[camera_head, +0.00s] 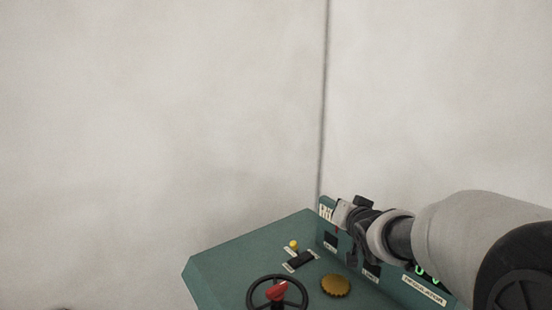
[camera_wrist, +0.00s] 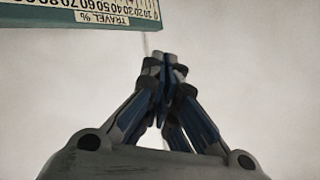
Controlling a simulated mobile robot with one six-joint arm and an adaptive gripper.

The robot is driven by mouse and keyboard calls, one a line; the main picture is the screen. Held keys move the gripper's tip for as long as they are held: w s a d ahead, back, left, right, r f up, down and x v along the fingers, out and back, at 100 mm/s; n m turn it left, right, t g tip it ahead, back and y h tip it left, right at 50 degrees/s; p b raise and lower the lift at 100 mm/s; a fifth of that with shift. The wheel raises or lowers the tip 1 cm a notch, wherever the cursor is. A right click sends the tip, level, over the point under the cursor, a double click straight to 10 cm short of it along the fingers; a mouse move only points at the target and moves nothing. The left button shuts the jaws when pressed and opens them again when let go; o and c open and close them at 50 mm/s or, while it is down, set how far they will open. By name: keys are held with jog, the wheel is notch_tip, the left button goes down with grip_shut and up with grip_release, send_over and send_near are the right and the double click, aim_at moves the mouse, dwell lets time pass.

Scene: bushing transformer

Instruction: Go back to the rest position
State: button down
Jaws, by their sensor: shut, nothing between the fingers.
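My gripper (camera_wrist: 163,60) is shut and empty in the wrist view, its fingertips together in front of a pale wall. In the head view my arm reaches in from the right, and its wrist end is over the back right part of the green control panel (camera_head: 225,268). My arm hides part of that panel's upright back face. The panel's edge with a "TRAVEL %" scale (camera_wrist: 100,16) shows upside down at the top left of the wrist view, close to the fingertips. I cannot tell whether they touch it.
The panel carries a black handwheel with a red part (camera_head: 277,291), a brown knob (camera_head: 335,285), a yellow-topped lever (camera_head: 293,245) and a black switch (camera_head: 300,261). A "REGULATOR" label (camera_head: 424,290) is below my arm. Pale walls (camera_head: 150,120) stand behind; the space above the panel's left is clear.

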jog(key=s+f+n+g, duration=0.1)
jog(key=s+f+g, duration=0.1)
jog(key=s, duration=1.1)
jog(key=s+a+f+n+g, duration=0.1)
jog(key=s+g, duration=0.3)
jog(key=s, duration=0.9)
jog(key=s+a+f+n+g, duration=0.1)
jog(key=s+f+n+g, duration=0.1)
jog(key=s, duration=1.1)
jog(key=shift+s+a+f+n+g, duration=0.15)
jog(key=shift+a+f+n+g, duration=0.25)
jog(key=shift+f, duration=0.5)
